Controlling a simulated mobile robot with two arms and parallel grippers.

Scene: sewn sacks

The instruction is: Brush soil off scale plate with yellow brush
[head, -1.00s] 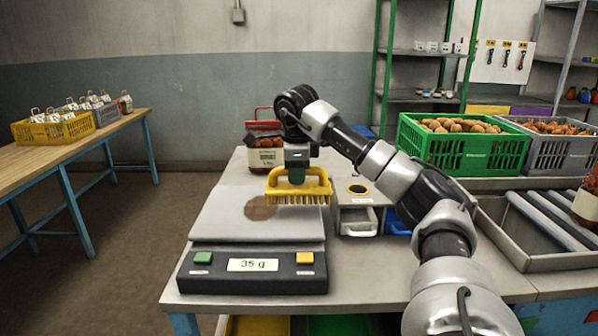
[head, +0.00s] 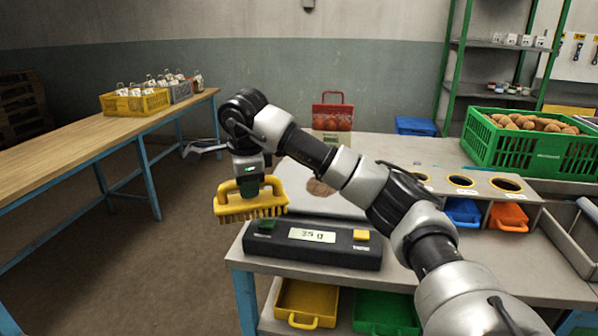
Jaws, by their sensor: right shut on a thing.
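The yellow brush (head: 232,208) is held bristles down in my right gripper (head: 249,183), which is shut on it. The brush is at the left of the scale (head: 268,245), mostly beyond its left edge in the picture; its exact height is hard to tell. The grey scale plate (head: 298,206) is partly hidden behind my right arm. A round brown patch of soil (head: 320,187) shows on the plate, partly covered by the arm. The scale's display (head: 312,235) is lit, its digits small. My left gripper is not in view.
A red-topped bag (head: 332,113) stands behind the scale. Right of it are a bench with holes and coloured drawers (head: 508,216) and a green crate of potatoes (head: 500,145). A wooden table (head: 90,150) stands at the left, with open floor between.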

